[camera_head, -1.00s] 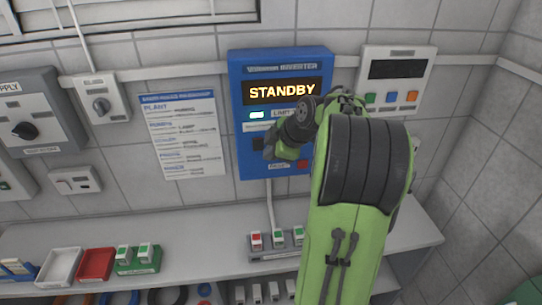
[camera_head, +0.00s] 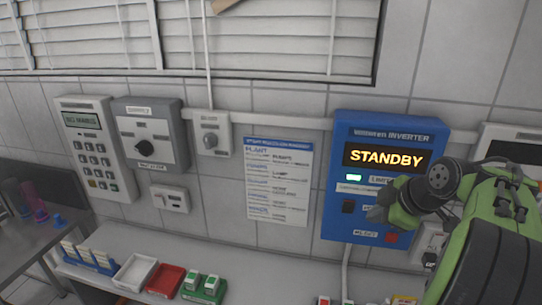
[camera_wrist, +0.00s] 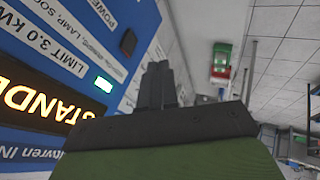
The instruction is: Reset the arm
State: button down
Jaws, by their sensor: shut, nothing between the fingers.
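My arm shows at the right of the head view, with my gripper (camera_head: 378,213) in front of the lower part of the blue inverter panel (camera_head: 351,228). The inverter display reads STANDBY in yellow letters. In the wrist view my gripper (camera_wrist: 160,82) has its dark fingers together, with nothing visible between them. The inverter face (camera_wrist: 48,75) fills the left of that view, close beside the fingers. I cannot tell whether they touch it. My arm hides part of the inverter's lower right.
A keypad unit (camera_head: 95,150), a grey rotary switch box (camera_head: 152,137) and a printed notice (camera_head: 278,182) are on the tiled wall. The counter (camera_head: 230,262) below holds a white tray (camera_head: 134,273), a red tray (camera_head: 165,281) and a green holder (camera_head: 203,288).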

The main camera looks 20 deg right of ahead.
jog(key=s+a+m+g, duration=0.1)
jog(key=a+m, duration=0.1)
jog(key=a, duration=0.7)
jog(key=s+a+m, duration=0.2)
jog(key=a, duration=0.8)
jog(key=s+a+f+m, duration=0.4)
jog(key=s+a+m, duration=0.2)
jog(key=s, duration=0.5)
jog(key=shift+s+f+g, duration=0.2)
jog(key=shift+s+g, duration=0.15)
jog(key=shift+g, duration=0.05)
jog(key=c, duration=1.8)
grip_release()
jog(key=shift+a, duration=0.1)
jog(key=shift+c, duration=0.2)
